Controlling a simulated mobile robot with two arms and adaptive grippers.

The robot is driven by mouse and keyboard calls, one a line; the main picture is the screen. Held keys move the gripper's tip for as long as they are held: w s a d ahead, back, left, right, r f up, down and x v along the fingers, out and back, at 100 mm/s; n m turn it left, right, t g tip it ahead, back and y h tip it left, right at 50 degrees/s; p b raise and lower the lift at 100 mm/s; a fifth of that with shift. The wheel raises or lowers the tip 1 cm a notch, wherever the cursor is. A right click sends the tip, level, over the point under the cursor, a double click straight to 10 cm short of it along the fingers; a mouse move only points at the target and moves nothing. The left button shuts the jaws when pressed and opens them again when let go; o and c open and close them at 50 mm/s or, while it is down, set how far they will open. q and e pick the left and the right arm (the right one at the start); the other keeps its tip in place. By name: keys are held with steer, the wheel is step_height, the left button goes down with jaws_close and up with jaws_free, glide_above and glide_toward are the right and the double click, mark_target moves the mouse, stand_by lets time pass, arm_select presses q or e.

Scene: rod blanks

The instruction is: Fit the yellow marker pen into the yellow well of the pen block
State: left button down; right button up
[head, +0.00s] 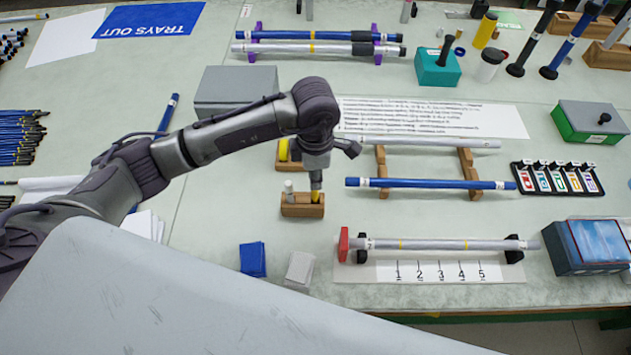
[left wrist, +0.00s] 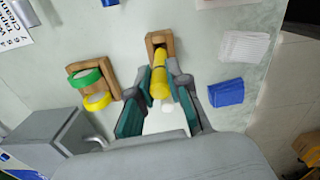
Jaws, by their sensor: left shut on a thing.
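The yellow marker pen (head: 316,196) is upright in the head view, at the right end of the wooden pen block (head: 303,210). My left gripper (head: 316,181) is shut on it from above. In the left wrist view the yellow marker (left wrist: 159,76) lies between the teal-padded fingers, with the pen block (left wrist: 154,38) beyond it. A white pen (head: 289,188) stands at the block's left end. The yellow well is hidden, and I cannot tell whether the marker's lower end is inside it. My right gripper is out of view.
A wooden holder with green tape (left wrist: 85,78) and yellow tape (left wrist: 97,101) stands close by the block. A grey box (head: 235,88) is behind. Blue cloth (head: 253,259) and white cloth (head: 299,268) lie in front. Rod racks, with a blue rod (head: 430,184), stand to the right.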

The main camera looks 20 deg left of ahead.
arm_select(q)
step_height(320, 180, down, 3)
steer(key=shift+f+p, duration=0.15)
steer(key=shift+p, duration=0.55)
steer(key=shift+f, duration=0.25)
steer(key=shift+f, duration=0.25)
steer(key=c, duration=1.1)
jaws_free()
steer(key=shift+r, duration=0.1)
steer(key=shift+r, duration=0.1)
